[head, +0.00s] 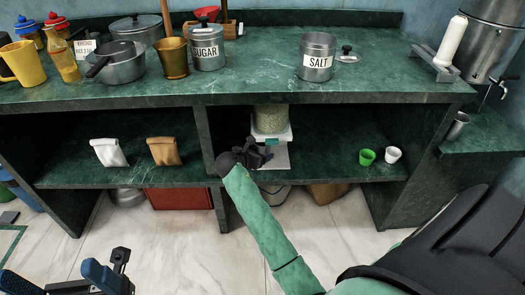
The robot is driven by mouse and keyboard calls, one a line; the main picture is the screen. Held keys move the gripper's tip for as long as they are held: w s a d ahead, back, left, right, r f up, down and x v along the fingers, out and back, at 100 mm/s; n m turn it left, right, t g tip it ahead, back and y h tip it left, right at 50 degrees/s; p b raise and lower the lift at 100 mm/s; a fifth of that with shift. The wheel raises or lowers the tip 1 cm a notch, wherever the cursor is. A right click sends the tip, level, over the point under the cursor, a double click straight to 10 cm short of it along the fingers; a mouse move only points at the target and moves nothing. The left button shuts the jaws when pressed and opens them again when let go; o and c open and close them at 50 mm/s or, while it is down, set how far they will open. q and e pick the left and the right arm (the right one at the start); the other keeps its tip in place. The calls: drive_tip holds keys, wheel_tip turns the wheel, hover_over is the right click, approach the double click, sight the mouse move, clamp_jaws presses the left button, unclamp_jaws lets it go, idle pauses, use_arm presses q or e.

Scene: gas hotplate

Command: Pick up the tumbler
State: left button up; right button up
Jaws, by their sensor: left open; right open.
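A small metal tumbler (457,126) stands upright on the lower green ledge at the right, below the tap of a large steel dispenser (492,40). My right gripper (262,152), at the end of the green-sleeved arm, is in front of the shelf opening at the middle, well left of the tumbler. It is open, and no object shows in it. My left gripper (121,258) is low at the bottom left, over the floor, far from the tumbler. It is open and empty.
The counter holds a salt tin (317,58), a sugar tin (207,48) and pots. A green cup (367,157) and a white cup (393,154) stand on the lower shelf. A white scale (271,135) stands behind my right gripper.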

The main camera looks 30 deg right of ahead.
sight(263, 151)
drive_tip(key=b+x, duration=0.1)
drive_tip(key=x, duration=0.2)
drive_tip(key=shift+d+f, duration=0.15)
drive_tip(key=shift+d, duration=0.15)
drive_tip(key=shift+c, duration=0.5)
drive_tip(key=c, duration=1)
